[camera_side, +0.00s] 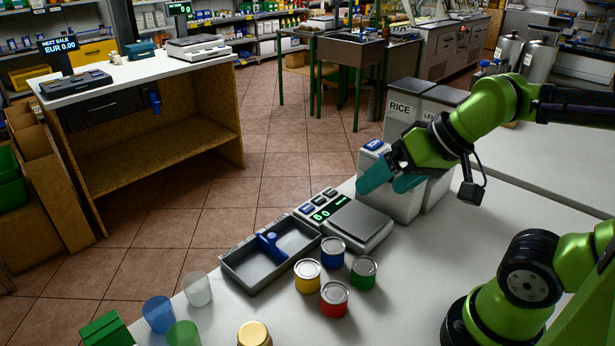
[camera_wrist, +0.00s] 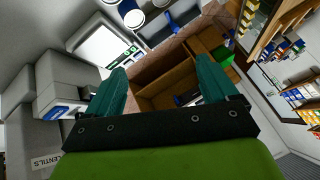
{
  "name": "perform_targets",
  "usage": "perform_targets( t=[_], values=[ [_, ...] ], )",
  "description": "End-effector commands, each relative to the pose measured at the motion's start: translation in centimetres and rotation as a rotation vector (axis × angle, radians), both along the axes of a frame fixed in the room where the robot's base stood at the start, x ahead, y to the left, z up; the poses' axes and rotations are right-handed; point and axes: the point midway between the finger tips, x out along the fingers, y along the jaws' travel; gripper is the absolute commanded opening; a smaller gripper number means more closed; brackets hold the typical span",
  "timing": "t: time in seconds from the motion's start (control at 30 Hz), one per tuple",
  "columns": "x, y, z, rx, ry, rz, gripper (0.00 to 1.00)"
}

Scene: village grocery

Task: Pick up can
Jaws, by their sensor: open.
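Several small cans stand upright close together on the light counter in the side view: a blue can (camera_side: 332,254), a yellow can (camera_side: 307,277), a red can (camera_side: 334,300) and a green can (camera_side: 363,274). My gripper (camera_side: 384,184) is open and empty, above the counter beside the rice bin and beyond the scale, well apart from the cans. In the wrist view my gripper (camera_wrist: 162,75) shows both teal fingers spread apart. Pale can tops (camera_wrist: 131,15) show at the top edge there, partly cut off.
A grey scale (camera_side: 358,223) and a divided grey tray (camera_side: 258,275) lie beside the cans. The rice bin (camera_side: 405,110) stands close to my gripper. Cups (camera_side: 197,289) and a gold-topped container (camera_side: 254,334) stand at the front. The counter right of the cans is clear.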

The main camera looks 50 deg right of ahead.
Motion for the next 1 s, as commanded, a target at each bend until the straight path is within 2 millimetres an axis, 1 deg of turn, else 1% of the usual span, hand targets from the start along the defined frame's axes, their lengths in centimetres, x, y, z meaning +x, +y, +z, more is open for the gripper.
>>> perform_targets(
  t=[0.1, 0.17, 0.27, 0.5, 0.6, 0.7, 0.8, 0.9, 1.0],
  values=[
    [0.2, 0.6, -0.8, 0.000, 0.036, 0.024, 0.86],
    [0.7, 1.1, -1.3, -0.005, 0.069, 0.046, 0.86],
    [2.1, 2.3, -2.3, -0.031, 0.151, 0.106, 0.86],
    [6.5, 6.0, -5.2, -0.154, 0.391, 0.287, 0.86],
    [8.1, 7.4, -6.6, -0.210, 0.473, 0.348, 0.86],
    [9.3, 8.4, -7.5, -0.258, 0.533, 0.391, 0.86],
    [10.3, 8.8, -7.8, -0.293, 0.569, 0.412, 0.86],
    [10.7, 8.6, -7.2, -0.309, 0.571, 0.413, 0.86],
    [10.4, 8.4, -8.5, -0.310, 0.587, 0.414, 0.86]
  ],
)
